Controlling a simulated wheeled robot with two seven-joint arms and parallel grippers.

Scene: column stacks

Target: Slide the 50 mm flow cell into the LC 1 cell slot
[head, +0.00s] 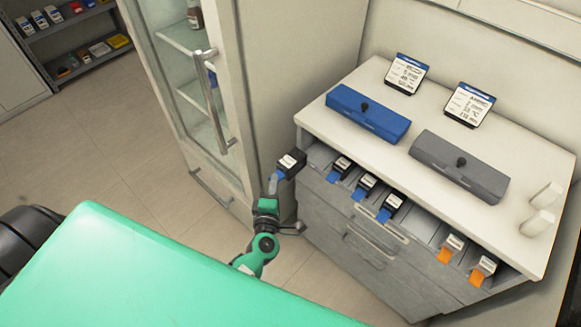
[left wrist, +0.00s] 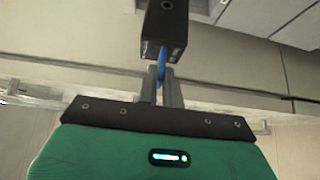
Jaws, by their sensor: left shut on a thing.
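My left gripper (head: 274,184) is shut on the blue tab of a black flow cell (head: 291,162) with a white label. The cell is held at the left front corner of the cabinet, beside the row of slots. In the left wrist view the black cell (left wrist: 163,28) sits beyond the fingertips (left wrist: 161,82), with its blue tab between them. Its length marking is not readable. An empty-looking slot (head: 319,154) shows at the left end of the row. Which slot is LC 1 cannot be read. My right gripper is not in view.
The row holds several other black cells, some with blue tabs (head: 365,186) and some with orange tabs (head: 450,246). A blue box (head: 368,113) and a grey box (head: 459,165) lie on the cabinet top before two label stands (head: 407,73). A glass-door cabinet (head: 190,90) stands close left.

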